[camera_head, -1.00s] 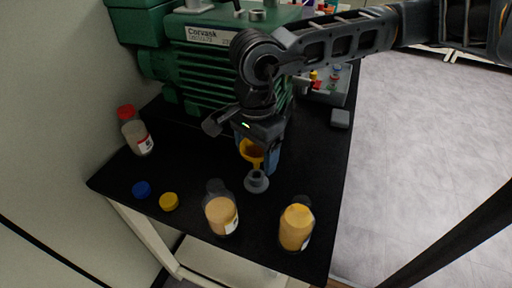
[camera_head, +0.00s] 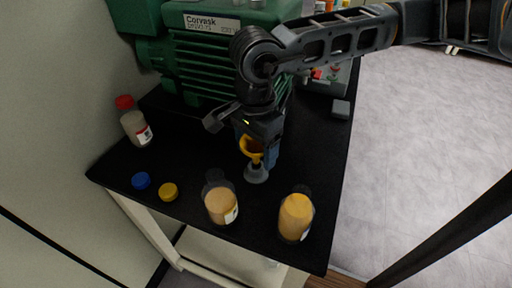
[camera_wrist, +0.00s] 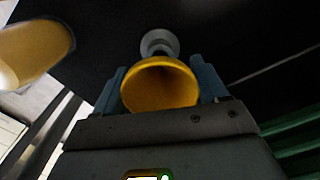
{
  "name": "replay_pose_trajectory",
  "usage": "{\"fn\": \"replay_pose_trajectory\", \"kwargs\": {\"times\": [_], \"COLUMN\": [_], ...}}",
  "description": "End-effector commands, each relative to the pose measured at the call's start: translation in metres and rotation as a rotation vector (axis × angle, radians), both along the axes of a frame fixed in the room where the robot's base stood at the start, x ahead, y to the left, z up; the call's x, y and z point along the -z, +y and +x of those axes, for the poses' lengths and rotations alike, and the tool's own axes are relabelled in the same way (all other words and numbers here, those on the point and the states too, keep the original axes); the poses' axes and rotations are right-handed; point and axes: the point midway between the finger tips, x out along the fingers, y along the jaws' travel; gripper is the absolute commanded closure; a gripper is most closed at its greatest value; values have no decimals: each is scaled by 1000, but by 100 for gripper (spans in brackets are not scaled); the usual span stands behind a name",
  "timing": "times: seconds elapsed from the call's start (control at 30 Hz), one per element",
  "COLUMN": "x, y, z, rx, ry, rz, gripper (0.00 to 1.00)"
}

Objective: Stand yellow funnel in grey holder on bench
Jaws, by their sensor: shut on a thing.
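The yellow funnel (camera_head: 250,146) is between the fingers of my gripper (camera_head: 258,152), which is shut on it. In the wrist view the funnel's wide mouth (camera_wrist: 160,86) faces the camera between the two blue-grey fingers (camera_wrist: 160,88). The grey holder (camera_head: 257,175) stands on the black bench just below the funnel, and it also shows in the wrist view (camera_wrist: 159,42) beyond the funnel. The funnel's lower end overlaps the holder's top in the head view. I cannot tell whether the stem is inside the holder.
Two bottles with yellow contents (camera_head: 221,204) (camera_head: 296,216) stand near the bench's front edge. A blue cap (camera_head: 140,181) and a yellow cap (camera_head: 168,191) lie at left. A red-capped bottle (camera_head: 135,127) stands behind them.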

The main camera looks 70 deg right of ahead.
Motion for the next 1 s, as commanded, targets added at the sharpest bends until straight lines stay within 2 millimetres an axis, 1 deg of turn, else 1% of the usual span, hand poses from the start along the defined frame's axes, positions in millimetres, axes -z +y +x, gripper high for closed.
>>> {"fn": "replay_pose_trajectory", "kwargs": {"times": [0.47, 1.0], "x": [1, 11], "y": [0, 0], "z": [0, 0], "rx": [-1, -1], "ry": [0, -1], "rz": [0, 0], "gripper": [56, 56]}}
